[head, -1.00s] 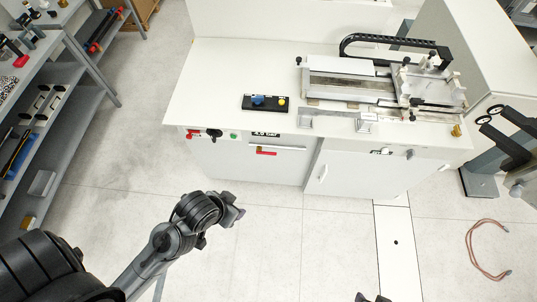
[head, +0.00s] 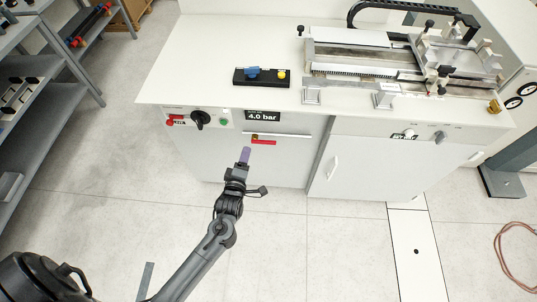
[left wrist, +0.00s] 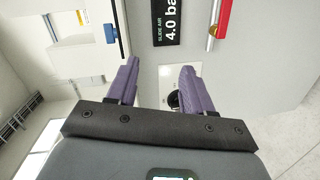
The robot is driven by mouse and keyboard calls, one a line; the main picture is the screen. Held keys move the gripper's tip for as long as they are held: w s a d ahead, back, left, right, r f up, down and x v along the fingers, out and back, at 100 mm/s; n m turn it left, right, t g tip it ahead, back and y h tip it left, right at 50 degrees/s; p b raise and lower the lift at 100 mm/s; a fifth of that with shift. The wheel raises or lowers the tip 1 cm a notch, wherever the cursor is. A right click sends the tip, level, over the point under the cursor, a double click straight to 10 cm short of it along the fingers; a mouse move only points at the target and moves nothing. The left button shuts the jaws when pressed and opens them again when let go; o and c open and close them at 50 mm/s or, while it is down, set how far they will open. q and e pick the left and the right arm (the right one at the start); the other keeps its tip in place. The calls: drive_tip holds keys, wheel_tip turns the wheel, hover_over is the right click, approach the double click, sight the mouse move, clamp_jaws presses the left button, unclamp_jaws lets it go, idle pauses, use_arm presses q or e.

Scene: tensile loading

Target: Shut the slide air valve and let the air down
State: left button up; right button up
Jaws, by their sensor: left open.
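The slide air valve is a red lever (head: 264,142) on a brass fitting, on the thin pipe across the cabinet front. The lever lies level, along the pipe. It also shows at the top right of the left wrist view (left wrist: 222,20). The black display (head: 263,115) above it reads 4.0 bar; the left wrist view shows it labelled "SLIDE AIR" (left wrist: 167,22). My left gripper (head: 244,155) is open, its purple fingers to the left of and a little below the lever in the head view. In the left wrist view nothing is held between the fingers (left wrist: 160,82).
Left of the display are a black rotary knob (head: 200,119), a red part (head: 174,119) and a green button (head: 224,121). A black box with blue and yellow knobs (head: 262,84) and a slide rig (head: 370,61) stand on top. Open floor lies before the cabinet.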

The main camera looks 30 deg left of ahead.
use_arm(q)
drive_tip(key=w+f+n+y+b, duration=0.1)
drive_tip(key=w+f+b, duration=0.2)
drive_tip(key=f+b, duration=0.45)
drive_tip(key=w+f+n+y+b, duration=0.1)
drive_tip(key=w+f+b, duration=0.2)
drive_tip(key=f+b, duration=0.45)
drive_tip(key=n+t+b, duration=0.1)
drive_tip(key=b, duration=0.8)
approach(268, 144)
drive_tip(key=b+x, duration=0.2)
drive_tip(key=x, duration=0.3)
drive_tip(key=b+x, duration=0.1)
drive_tip(key=x, duration=0.4)
drive_tip(key=shift+w+a+r+b, duration=0.1)
drive_tip(key=shift+w+r+b, duration=0.1)
drive_tip(key=shift+w+b, duration=0.15)
clamp_jaws()
drive_tip(key=shift+s, duration=0.1)
